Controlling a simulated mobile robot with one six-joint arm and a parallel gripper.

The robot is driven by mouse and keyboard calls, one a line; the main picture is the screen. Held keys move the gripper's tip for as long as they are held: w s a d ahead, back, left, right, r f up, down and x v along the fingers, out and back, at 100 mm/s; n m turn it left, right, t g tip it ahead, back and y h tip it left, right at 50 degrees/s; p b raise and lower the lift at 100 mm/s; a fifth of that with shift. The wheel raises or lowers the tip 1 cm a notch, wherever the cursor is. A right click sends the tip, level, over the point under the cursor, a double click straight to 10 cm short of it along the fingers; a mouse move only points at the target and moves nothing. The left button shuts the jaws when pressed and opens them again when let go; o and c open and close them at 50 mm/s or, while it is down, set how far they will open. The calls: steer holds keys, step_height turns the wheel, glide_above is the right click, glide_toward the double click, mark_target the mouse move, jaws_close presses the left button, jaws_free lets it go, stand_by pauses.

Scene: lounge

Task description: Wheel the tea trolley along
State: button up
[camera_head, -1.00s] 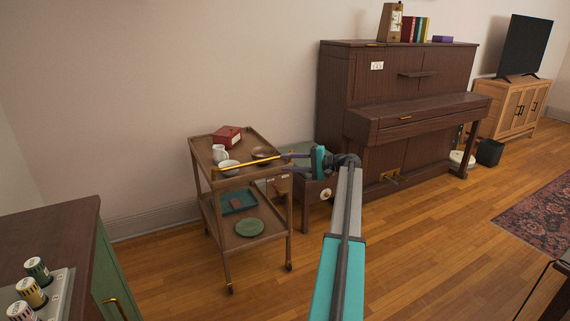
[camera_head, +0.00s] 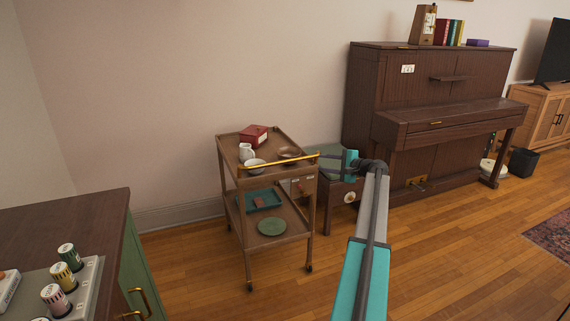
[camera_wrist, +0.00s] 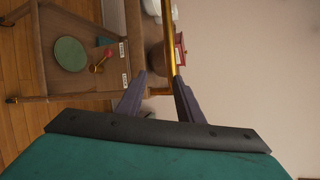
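The brown wooden tea trolley (camera_head: 224,165) stands upright on casters left of the piano in the head view. Its gold push handle (camera_head: 270,164) runs along the near side of the top tier and shows in the wrist view (camera_wrist: 169,40). My gripper (camera_head: 320,162) is at the handle's right end. In the wrist view the gripper's fingers (camera_wrist: 160,78) are apart, with the bar's end between them, closer to the right finger. Contact cannot be made out. The top tier carries a red box (camera_head: 253,136), a white jug (camera_head: 246,152) and bowls.
The lower tier holds a teal tray (camera_head: 243,202) and a green plate (camera_head: 272,227). A green cabinet with dark top (camera_head: 60,220) is at near left. Floor in front is open.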

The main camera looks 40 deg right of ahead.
steer(key=s+d+f+m+g+h, duration=0.2)
steer(key=s+d+f+m+h, duration=0.1)
steer(key=d+m+h, duration=0.25)
steer(key=t+h+b, duration=0.1)
steer(key=h+b, duration=0.4)
steer(key=h, duration=0.4)
glide_toward(284, 163)
steer(key=r+v, duration=0.1)
steer(key=v, duration=0.2)
steer(key=shift+d+f+m, duration=0.1)
steer(key=shift+f+m, duration=0.15)
steer(key=shift+f, duration=0.3)
steer(key=shift+b+x, duration=0.3)
steer(key=shift+x, duration=6.6)
